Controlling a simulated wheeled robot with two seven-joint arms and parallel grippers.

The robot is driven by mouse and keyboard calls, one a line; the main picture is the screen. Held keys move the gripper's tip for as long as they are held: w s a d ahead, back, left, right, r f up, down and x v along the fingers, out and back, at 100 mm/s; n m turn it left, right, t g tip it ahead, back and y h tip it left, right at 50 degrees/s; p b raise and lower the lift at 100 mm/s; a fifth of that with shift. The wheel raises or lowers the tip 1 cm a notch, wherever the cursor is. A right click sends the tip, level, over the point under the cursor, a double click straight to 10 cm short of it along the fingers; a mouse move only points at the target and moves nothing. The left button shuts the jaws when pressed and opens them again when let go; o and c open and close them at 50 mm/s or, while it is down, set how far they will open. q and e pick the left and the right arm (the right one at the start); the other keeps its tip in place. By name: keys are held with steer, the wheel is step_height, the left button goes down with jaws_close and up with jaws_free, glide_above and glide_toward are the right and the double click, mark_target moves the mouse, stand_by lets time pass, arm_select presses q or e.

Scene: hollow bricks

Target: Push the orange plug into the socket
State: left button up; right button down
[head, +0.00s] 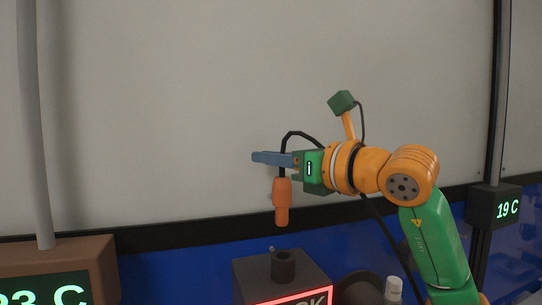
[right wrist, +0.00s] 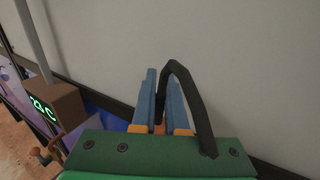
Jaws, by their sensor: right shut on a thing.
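The orange plug (head: 282,202) hangs upright in the head view, its narrower end down. My right gripper (head: 270,158) has its blue fingers shut at the plug's black cable end, just above the orange body. My left gripper is not in view.
The socket's box (head: 262,275) has a red-lit front with partly cut-off lettering. A brown box with a green display (head: 60,262) stands at left, a "19 C" display (head: 495,207) at right. A white-capped thing (head: 393,288) stands right of the socket. A pale wall is behind.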

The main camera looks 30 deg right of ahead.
step_height(320, 180, down, 4)
steer(key=b, duration=0.3)
steer(key=shift+s+f, duration=0.1)
steer(key=shift+s, duration=0.05)
stand_by(1.1)
steer(key=shift+f+b, duration=2.05)
steer(key=shift+f, duration=0.25)
steer(key=c, duration=0.9)
jaws_free()
steer(key=shift+r, duration=0.1)
steer(key=shift+o, duration=0.2)
steer(key=shift+s, duration=0.1)
